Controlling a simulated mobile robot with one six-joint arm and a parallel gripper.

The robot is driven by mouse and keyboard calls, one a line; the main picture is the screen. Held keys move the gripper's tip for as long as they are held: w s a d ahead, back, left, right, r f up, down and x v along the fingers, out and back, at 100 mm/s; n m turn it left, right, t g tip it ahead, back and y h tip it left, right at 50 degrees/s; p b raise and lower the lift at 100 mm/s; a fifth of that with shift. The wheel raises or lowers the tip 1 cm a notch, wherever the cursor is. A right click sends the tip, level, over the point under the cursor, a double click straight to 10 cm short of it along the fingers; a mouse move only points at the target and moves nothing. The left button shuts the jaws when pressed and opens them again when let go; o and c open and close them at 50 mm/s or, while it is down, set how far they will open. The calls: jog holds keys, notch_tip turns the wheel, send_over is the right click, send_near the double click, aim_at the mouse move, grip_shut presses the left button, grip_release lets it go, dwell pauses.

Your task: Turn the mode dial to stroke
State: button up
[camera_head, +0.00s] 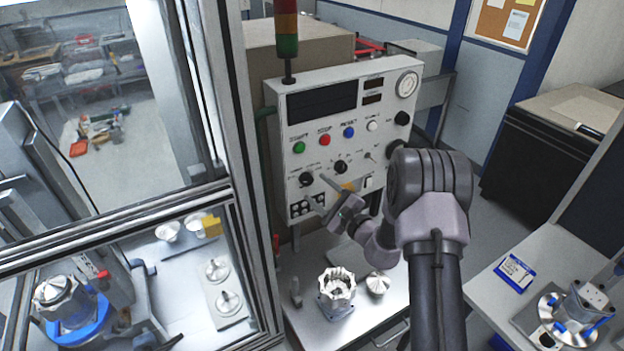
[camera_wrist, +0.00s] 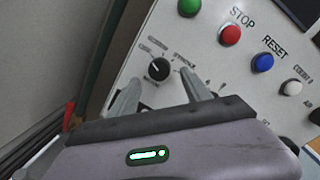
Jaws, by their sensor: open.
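A black dial (camera_head: 306,179) sits at the lower left of the white control panel, below the green button. In the wrist view the dial (camera_wrist: 159,69) has a pale pointer mark toward its upper left and small labels around it, too small to read surely. I cannot confirm from the labels that it is the mode dial. My gripper (camera_head: 323,195) is in front of the panel's lower left. In the wrist view my gripper (camera_wrist: 161,85) is open and empty, its fingertips on either side of the dial's lower edge; contact cannot be told.
The panel (camera_head: 277,102) also has green, red (camera_head: 325,140) and blue (camera_head: 349,132) buttons, several other knobs and a gauge (camera_head: 406,84). A glazed frame (camera_head: 232,120) stands close on the left. A machined housing (camera_head: 337,290) stands on the bench below.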

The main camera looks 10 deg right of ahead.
aim_at(309, 182)
jog(key=x, duration=0.2)
jog(key=shift+w+a, duration=0.25)
jog(key=shift+a, duration=0.05)
jog(key=shift+w, duration=0.5)
grip_shut()
